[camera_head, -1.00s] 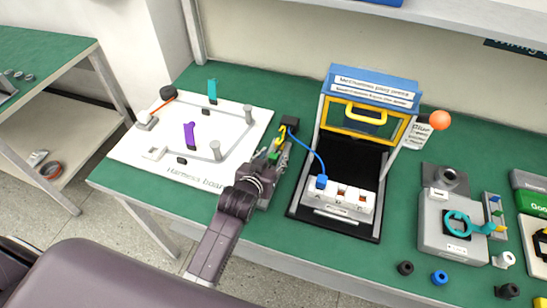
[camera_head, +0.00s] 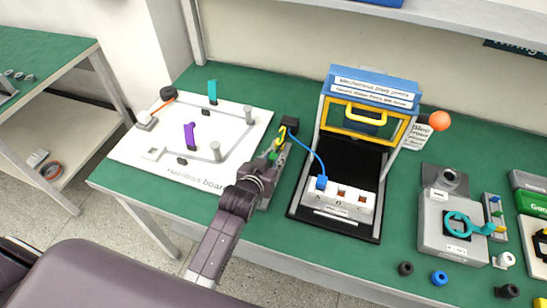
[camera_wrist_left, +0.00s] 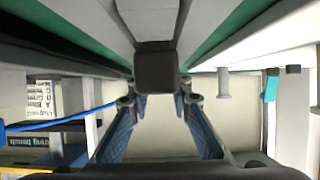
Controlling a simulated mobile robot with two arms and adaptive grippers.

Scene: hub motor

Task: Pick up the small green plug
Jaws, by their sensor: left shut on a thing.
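The small green plug (camera_head: 272,156) shows at the fingertips of my left gripper (camera_head: 268,162) in the head view, just right of the harness board. My left gripper is shut on it; the fingers hide most of the plug. A yellow plug (camera_head: 280,141) sits just beyond, below a black block (camera_head: 289,124). In the left wrist view, my left gripper's two fingers (camera_wrist_left: 157,103) stand apart, with a dark block (camera_wrist_left: 156,73) ahead of them; the green plug cannot be made out there. My right gripper is not in view.
A blue cable (camera_head: 315,152) runs from the black block to the blue plug (camera_head: 321,183) in a white socket block (camera_head: 347,202). The blue-yellow test booth (camera_head: 321,115) stands to the right. The harness board (camera_head: 130,148) with upright pegs lies left.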

